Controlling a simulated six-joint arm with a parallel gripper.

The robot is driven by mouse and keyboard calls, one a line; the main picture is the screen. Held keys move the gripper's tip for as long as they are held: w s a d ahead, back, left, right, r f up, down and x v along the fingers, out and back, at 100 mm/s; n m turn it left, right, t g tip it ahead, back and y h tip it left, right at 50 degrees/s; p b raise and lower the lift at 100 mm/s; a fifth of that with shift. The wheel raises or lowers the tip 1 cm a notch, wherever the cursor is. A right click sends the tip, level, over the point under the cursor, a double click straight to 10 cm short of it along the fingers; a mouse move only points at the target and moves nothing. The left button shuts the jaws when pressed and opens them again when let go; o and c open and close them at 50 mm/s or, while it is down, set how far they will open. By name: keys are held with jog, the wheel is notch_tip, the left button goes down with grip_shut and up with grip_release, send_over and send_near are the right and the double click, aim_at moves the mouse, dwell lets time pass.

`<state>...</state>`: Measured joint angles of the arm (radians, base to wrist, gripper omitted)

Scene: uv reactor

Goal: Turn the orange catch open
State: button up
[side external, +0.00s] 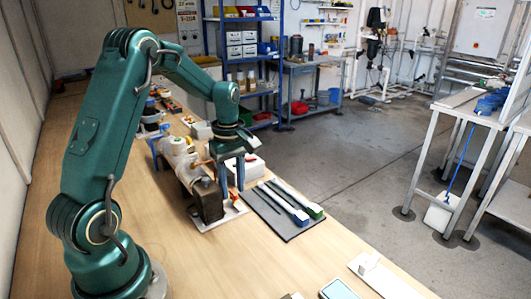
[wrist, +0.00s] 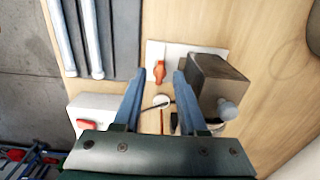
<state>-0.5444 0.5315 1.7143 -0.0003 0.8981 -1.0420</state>
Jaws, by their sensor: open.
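The orange catch (wrist: 160,71) is a small piece on a white plate (wrist: 154,52), beside a dark brown block (wrist: 215,75). In the wrist view it shows in the gap between the fingertips of my gripper (wrist: 158,77). My gripper is open, with its two blue fingers apart and nothing held. In the side view my gripper (side external: 227,190) points down beside the brown block (side external: 208,203), over the white plate (side external: 230,213). Whether the fingers touch the catch or are still above it, I cannot tell.
A white box (wrist: 90,108) with a red part stands close to my gripper in the wrist view. A dark mat (side external: 270,218) with long white-and-coloured bars lies to the right in the side view.

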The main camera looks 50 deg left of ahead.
aim_at(233, 192)
jog(key=shift+r, duration=2.3)
jog(key=shift+w+d+r, duration=0.15)
jog(key=shift+d, duration=0.05)
jog(key=s+d+r+m+t, duration=0.4)
jog(key=d+r+m, duration=0.2)
jog(key=d+r, duration=0.35)
jog(key=s+d+f+m+t, duration=0.1)
jog(key=s+d+f+m, duration=0.2)
jog(key=m, duration=0.9)
jog(key=s+d, duration=0.3)
jog(key=s, duration=0.2)
jog(key=shift+s+d+t, duration=0.15)
jog(key=shift+t, duration=0.15)
